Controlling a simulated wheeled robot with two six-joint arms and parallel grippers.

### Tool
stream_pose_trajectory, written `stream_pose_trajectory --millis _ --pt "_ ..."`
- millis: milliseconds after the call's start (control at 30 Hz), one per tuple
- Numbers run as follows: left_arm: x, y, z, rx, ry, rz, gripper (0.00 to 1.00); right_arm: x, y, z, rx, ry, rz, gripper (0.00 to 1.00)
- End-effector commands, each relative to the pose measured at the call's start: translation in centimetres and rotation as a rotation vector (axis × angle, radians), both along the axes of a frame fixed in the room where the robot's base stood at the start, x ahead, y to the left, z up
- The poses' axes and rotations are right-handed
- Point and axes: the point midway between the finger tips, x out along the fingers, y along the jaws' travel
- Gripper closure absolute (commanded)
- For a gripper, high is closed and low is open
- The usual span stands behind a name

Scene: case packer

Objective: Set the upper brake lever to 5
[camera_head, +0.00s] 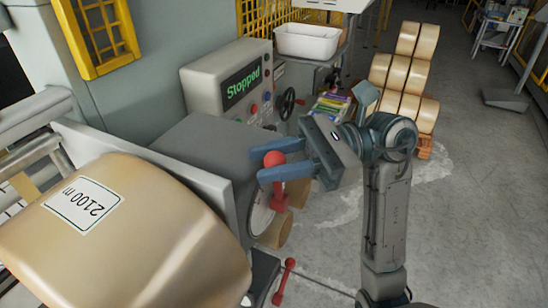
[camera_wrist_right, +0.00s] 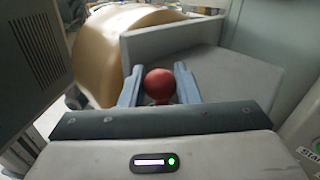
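The upper brake lever has a red ball knob (camera_head: 274,159) and a red shaft, and stands roughly upright beside a pale round dial (camera_head: 261,214) on the side of the grey housing. The dial's numbers are too small and hidden to read. My right gripper (camera_head: 268,168) reaches in from the right with its two blue fingers apart at the knob. In the right wrist view the red knob (camera_wrist_right: 159,84) sits between the open fingers (camera_wrist_right: 159,88), with a gap showing on both sides. A lower red lever (camera_head: 284,281) shows below. My left gripper is not in view.
A large tan roll labelled "2100 m" (camera_head: 150,240) fills the lower left. Behind the housing stands a control panel reading "Stopped" (camera_head: 228,85), with a handwheel (camera_head: 287,103) and a white bin (camera_head: 307,41). Stacked tan rolls (camera_head: 405,75) stand at the back. Grey floor on the right is open.

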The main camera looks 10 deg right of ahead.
Motion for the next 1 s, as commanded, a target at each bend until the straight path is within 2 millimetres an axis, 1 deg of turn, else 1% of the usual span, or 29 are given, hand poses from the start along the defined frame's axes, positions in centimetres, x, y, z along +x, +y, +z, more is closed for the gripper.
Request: stream_pose_trajectory --millis 133,233,367,500,600,733,1000 --pt "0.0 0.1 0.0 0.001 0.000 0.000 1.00 0.0 0.0 0.0 0.001 0.001 0.000 1.00" --pt "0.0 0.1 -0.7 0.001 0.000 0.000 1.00 0.2 -0.1 -0.3 0.014 0.016 0.000 1.00" --pt "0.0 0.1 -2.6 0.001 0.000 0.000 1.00 0.9 -0.7 -0.6 0.060 0.082 -0.001 1.00" --pt "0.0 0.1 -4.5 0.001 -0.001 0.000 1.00 1.9 -1.4 -0.6 0.132 0.177 -0.001 1.00" --pt "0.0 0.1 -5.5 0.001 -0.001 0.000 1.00 2.6 -1.9 -0.5 0.175 0.239 -0.001 1.00" --pt "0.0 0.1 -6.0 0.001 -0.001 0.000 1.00 3.1 -2.2 -0.2 0.212 0.289 0.000 1.00" --pt "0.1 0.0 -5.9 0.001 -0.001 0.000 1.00 3.2 -2.3 0.0 0.221 0.304 0.001 1.00"
